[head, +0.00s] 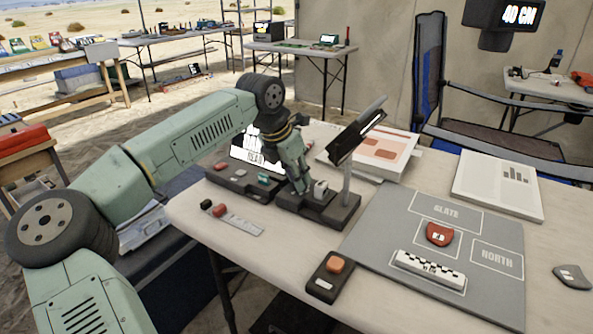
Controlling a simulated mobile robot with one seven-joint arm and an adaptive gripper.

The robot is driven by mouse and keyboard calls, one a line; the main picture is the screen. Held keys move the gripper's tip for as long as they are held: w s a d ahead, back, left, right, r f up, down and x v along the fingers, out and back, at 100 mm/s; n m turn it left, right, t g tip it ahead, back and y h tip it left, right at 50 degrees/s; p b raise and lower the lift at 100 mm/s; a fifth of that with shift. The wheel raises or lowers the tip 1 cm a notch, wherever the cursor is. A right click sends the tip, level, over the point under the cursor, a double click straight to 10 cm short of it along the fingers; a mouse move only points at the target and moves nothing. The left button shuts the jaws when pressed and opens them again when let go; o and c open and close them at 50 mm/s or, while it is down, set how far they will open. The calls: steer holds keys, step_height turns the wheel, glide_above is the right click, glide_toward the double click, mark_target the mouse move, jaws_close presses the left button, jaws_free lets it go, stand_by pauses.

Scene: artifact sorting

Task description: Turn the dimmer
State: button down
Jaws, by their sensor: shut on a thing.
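A dark lamp base (340,214) stands on the table with an upright post (347,183) and a tilted lamp head (357,136). My gripper (302,188) points down at the left part of this base. Its fingers are shut on the dimmer, which they hide almost wholly, so its turn angle cannot be read. A small pale block (320,187) sits on the base just right of the fingers.
A dark box with small coloured parts (240,180) is left of my gripper. A grey mat (385,240) with a red shard (439,234) and a checkered scale bar (430,270) lies right. A button box (330,277) stands in front.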

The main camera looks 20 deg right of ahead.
steer(key=m+p, duration=0.1)
steer(key=m, duration=0.1)
steer(key=m+g+p, duration=0.1)
steer(key=m+p, duration=0.1)
steer(key=shift+w+r+g, duration=0.2)
steer(key=shift+g, duration=0.1)
steer(key=shift+w+f+m+g+p, duration=0.1)
steer(key=shift+m+g+p, duration=0.3)
steer(key=shift+m+p, duration=0.65)
steer(key=shift+f, duration=0.1)
steer(key=c, duration=1.4)
jaws_free()
steer(key=shift+o, duration=0.2)
steer(key=shift+a, duration=0.1)
steer(key=v, duration=1.2)
steer(key=shift+a, duration=0.1)
